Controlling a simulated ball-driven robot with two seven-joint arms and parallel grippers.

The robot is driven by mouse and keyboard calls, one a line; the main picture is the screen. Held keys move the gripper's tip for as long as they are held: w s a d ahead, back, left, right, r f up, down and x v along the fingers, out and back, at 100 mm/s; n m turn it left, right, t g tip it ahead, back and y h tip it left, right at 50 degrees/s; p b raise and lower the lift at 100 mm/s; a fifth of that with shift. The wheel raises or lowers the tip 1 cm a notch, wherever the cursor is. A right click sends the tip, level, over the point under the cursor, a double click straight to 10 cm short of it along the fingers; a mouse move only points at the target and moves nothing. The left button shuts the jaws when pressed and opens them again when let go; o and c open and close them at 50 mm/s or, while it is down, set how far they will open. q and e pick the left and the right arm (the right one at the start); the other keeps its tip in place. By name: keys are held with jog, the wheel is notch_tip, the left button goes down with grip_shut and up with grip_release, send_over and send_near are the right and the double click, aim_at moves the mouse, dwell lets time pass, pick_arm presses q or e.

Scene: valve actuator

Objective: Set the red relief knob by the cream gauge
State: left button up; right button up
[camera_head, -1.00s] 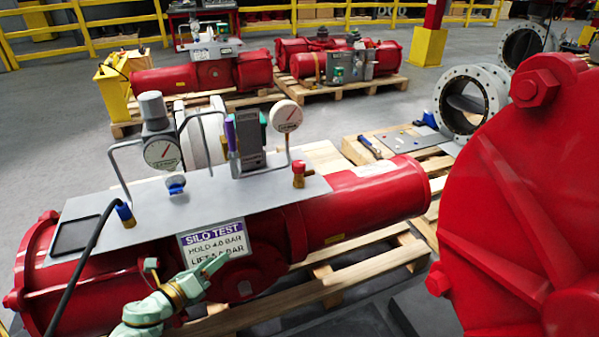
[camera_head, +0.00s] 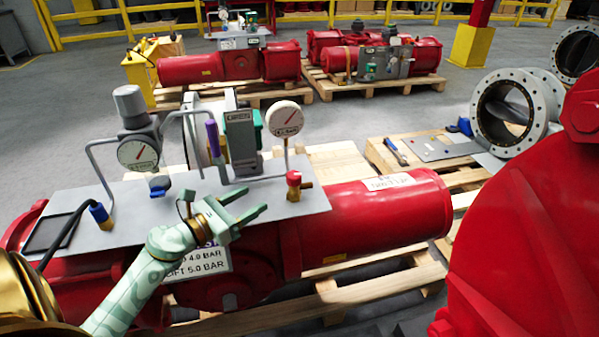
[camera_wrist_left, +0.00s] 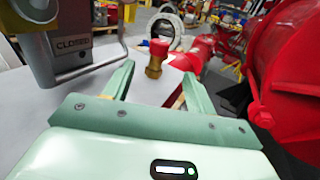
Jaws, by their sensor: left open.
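The red relief knob (camera_head: 293,178) stands on a brass fitting at the right end of the grey plate (camera_head: 250,205). The cream gauge (camera_head: 285,119) is on a bent tube just above and behind it. My left gripper (camera_head: 254,202) is open and empty, its green fingers pointing right, a little left of the knob in the head view. In the left wrist view the knob (camera_wrist_left: 159,47) with its brass body shows beyond and between the open fingers (camera_wrist_left: 150,85), apart from them. The sign (camera_head: 200,263) is partly hidden behind my left arm. My right gripper is not in view.
A second gauge (camera_head: 138,153), a purple-handled valve (camera_head: 213,138) and a grey box (camera_head: 242,145) with bent tubes stand on the plate. A large red body (camera_head: 530,230) fills the right. Pallets (camera_head: 370,295) lie below.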

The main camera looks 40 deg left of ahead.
aim_at(288, 179)
pick_arm(q)
jog(key=b+x, duration=0.1)
jog(key=x, duration=1.3)
jog(key=shift+w, duration=0.2)
jog(key=c, duration=1)
